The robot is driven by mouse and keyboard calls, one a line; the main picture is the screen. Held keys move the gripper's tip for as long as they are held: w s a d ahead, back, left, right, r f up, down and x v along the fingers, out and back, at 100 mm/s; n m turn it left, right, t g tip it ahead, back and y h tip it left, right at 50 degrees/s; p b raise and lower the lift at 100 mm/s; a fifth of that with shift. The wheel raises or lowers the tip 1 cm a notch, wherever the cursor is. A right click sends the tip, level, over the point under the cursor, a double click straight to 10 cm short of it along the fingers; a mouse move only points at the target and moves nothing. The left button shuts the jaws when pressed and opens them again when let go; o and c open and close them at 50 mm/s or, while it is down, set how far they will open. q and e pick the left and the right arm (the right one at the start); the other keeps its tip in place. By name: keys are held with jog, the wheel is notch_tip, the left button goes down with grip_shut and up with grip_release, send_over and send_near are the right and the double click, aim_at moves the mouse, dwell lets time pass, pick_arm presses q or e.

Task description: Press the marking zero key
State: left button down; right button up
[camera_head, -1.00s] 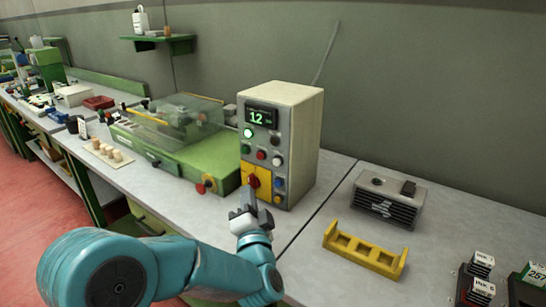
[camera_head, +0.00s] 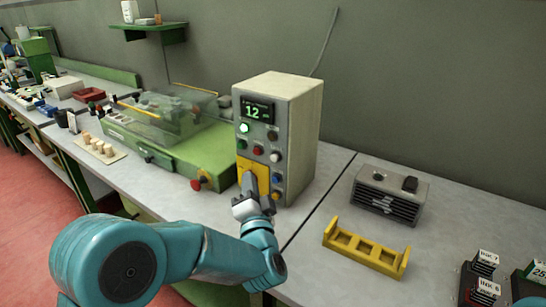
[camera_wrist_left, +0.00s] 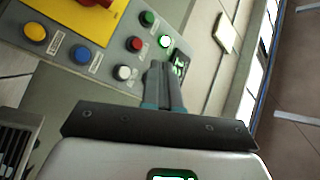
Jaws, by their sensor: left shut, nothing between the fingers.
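A cream control box (camera_head: 300,135) stands on the bench with a green display (camera_head: 257,111) reading 12. Its grey panel has a lit white-green key (camera_head: 244,127) and several coloured keys, including red (camera_head: 258,150), white (camera_head: 275,157) and blue (camera_head: 277,178). The wrist view shows white (camera_wrist_left: 124,72), red (camera_wrist_left: 134,44) and blue (camera_wrist_left: 79,54) keys. Labels are too small to read, so I cannot tell which is marking zero. My left gripper (camera_head: 248,178) is shut and empty, in front of the yellow plate (camera_head: 243,165), hiding its red knob; contact is unclear. My right gripper is out of view.
A green machine (camera_head: 190,155) with a clear cover and a red knob stands left of the box. A grey vented unit (camera_head: 385,195) and a yellow holder (camera_head: 365,250) lie to the right. Cork stoppers (camera_head: 98,146) stand on a board at left.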

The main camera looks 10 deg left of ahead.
aim_at(274, 158)
pick_arm(q)
jog(key=w+d+p, duration=0.1)
jog(key=w+d, duration=0.1)
jog(key=w, duration=0.4)
jog(key=shift+w+d, duration=0.15)
jog(key=shift+w, duration=0.1)
jog(key=shift+w, duration=0.1)
dwell(1.7)
jog(key=shift+w+d, duration=0.15)
jog(key=shift+w, duration=0.2)
jog(key=shift+w+d, duration=0.15)
jog(key=shift+w, duration=0.25)
dwell(0.6)
jog(key=shift+s, duration=0.2)
jog(key=shift+s+a, duration=0.3)
jog(key=shift+s, duration=0.35)
jog(key=shift+b, duration=0.3)
